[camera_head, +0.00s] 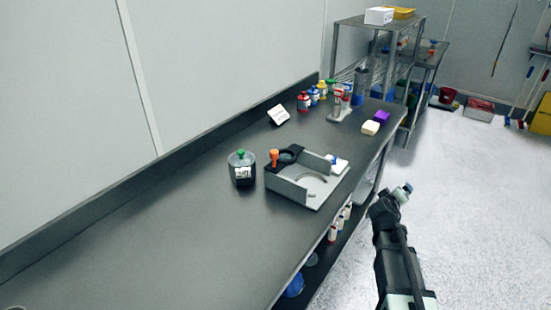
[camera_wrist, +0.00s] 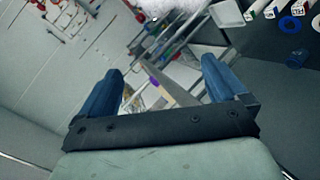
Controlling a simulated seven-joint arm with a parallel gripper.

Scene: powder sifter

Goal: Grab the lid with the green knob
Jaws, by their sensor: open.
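A dark jar (camera_head: 243,174) with a white label stands on the steel bench. Its lid has a green knob (camera_head: 240,153) on top and sits on the jar. My gripper (camera_head: 404,189) is off the bench's right edge, over the floor, well to the right of the jar. In the wrist view my gripper (camera_wrist: 163,88) shows two blue fingers spread apart with nothing between them. The jar and the green knob cannot be made out in the wrist view.
A grey open-sided tray (camera_head: 290,190) with an orange-knobbed part (camera_head: 274,158) stands just right of the jar. Several small bottles (camera_head: 312,97) stand farther back. The bench (camera_head: 150,235) is clear left of the jar. A lower shelf holds bottles (camera_head: 333,232).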

